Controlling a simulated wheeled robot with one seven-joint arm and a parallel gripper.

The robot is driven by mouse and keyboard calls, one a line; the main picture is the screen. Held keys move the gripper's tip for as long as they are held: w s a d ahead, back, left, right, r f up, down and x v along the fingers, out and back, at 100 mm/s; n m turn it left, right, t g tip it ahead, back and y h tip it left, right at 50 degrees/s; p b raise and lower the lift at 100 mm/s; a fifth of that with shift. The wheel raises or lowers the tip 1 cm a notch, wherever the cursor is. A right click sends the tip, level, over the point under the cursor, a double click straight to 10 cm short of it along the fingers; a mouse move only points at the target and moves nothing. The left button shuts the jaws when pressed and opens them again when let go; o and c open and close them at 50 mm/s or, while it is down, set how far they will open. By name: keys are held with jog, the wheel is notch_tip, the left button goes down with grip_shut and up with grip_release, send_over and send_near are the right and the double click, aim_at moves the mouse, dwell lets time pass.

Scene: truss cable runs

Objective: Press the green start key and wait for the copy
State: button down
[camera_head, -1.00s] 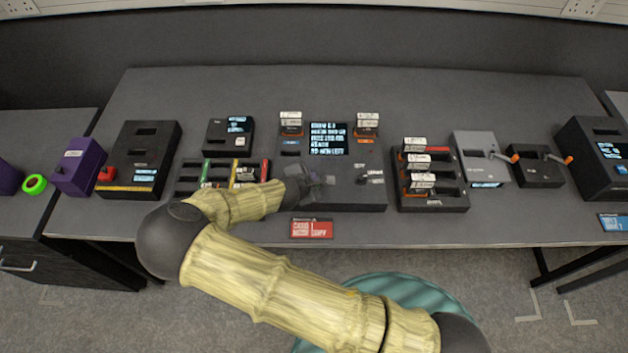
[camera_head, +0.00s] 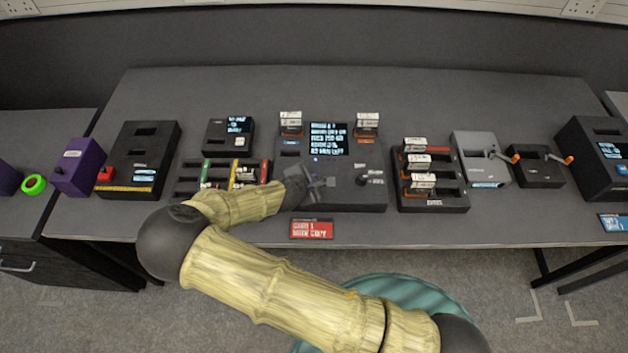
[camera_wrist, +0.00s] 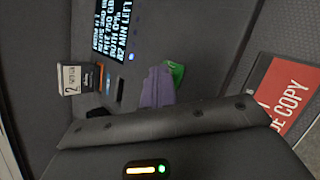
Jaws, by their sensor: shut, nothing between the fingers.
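The copy station (camera_head: 362,200) is a dark box in the middle of the table, with a lit text screen (camera_head: 328,138) and a card in a slot on each side. In the wrist view the screen (camera_wrist: 117,25) reads in part "BOTH 0%" and "82 MIN LEFT". The green start key (camera_wrist: 178,70) shows beside the purplish fingertips of my gripper (camera_wrist: 158,86), partly hidden by them. I cannot tell whether they touch it. In the head view my gripper (camera_head: 326,184) is shut and empty over the station's front left, hiding the key.
A card rack (camera_head: 433,200) stands to the right and a rack with coloured items (camera_head: 187,180) to the left. A red sign (camera_head: 311,229) is at the table's front edge. Grey and black crank boxes (camera_head: 478,150) stand farther right. The table's back strip is clear.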

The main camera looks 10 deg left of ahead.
jog(key=shift+r, duration=0.1)
jog(key=shift+r+p, duration=0.75)
jog(key=shift+r, duration=0.1)
jog(key=shift+r, duration=0.1)
jog(key=shift+r+p, duration=2)
jog(key=shift+r, duration=0.45)
